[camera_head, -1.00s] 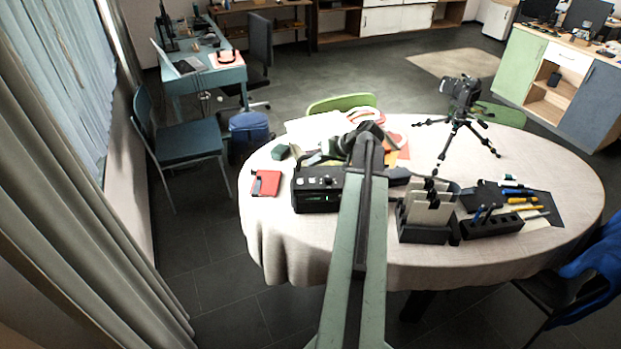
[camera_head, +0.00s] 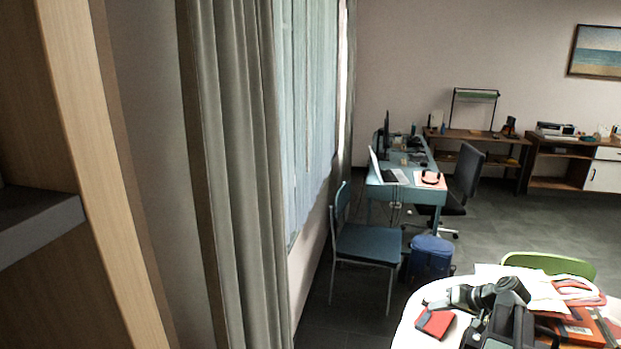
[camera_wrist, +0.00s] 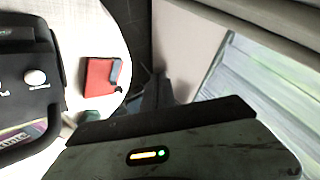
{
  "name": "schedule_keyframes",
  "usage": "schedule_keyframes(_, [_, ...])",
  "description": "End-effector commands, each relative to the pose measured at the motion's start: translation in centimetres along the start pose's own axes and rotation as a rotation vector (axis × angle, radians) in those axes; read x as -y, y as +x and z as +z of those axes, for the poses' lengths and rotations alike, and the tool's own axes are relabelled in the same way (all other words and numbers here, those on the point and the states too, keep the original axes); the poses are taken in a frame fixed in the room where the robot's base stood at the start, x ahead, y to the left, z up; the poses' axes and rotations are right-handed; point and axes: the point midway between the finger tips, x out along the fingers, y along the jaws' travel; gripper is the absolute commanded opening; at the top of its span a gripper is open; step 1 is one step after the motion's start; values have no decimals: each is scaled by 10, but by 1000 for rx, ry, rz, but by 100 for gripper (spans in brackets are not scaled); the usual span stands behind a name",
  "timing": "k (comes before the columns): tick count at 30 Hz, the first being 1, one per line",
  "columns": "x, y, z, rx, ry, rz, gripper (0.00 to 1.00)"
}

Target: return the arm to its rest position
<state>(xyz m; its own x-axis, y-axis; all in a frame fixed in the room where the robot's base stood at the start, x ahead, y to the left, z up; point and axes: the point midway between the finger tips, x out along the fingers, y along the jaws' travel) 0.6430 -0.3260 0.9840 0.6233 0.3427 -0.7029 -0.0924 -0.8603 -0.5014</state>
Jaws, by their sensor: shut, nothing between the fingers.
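My gripper (camera_head: 488,295) shows at the lower right of the head view, dark and small, above the near left part of the table. It is shut and empty. Its fingertips are hard to make out against the dark things behind. In the wrist view a dark part of my own arm with small lit lamps fills the bottom. A black device (camera_wrist: 28,85) with a round knob lies at the left there. A red item (camera_wrist: 100,77) lies beside it near the table edge; it also shows in the head view (camera_head: 435,322).
The round table (camera_head: 408,330) with a pale cloth is cut off at the lower right. A blue chair (camera_head: 368,245), a desk (camera_head: 400,175) and a blue bin (camera_head: 430,258) stand behind. A curtain (camera_head: 235,170) and a wooden panel (camera_head: 100,170) are close at the left.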

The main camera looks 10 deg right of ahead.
Motion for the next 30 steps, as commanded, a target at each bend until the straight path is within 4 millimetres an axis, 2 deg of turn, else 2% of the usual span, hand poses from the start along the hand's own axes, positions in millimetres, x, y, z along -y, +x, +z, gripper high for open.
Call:
schedule_keyframes(1, [40, 28, 6, 48, -57, -23, 0])
schedule_keyframes(4, [112, 76, 30, 155, -169, -49, 0])
schedule_keyframes(6, [160, 105, 55, 240, -241, -53, 0])
schedule_keyframes(9, [219, 134, 99, 364, -333, -31, 0])
schedule_keyframes(13, [269, 153, 157, 502, -420, 45, 0])
schedule_keyframes(16, [286, 153, 194, 586, -456, 148, 0])
schedule_keyframes(17, [286, 150, 204, 610, -455, 195, 0])
schedule_keyframes(18, [277, 142, 211, 628, -436, 268, 0])
schedule_keyframes(22, [242, 120, 213, 643, -329, 445, 0])
schedule_keyframes(30, [239, 119, 212, 637, -264, 478, 0])
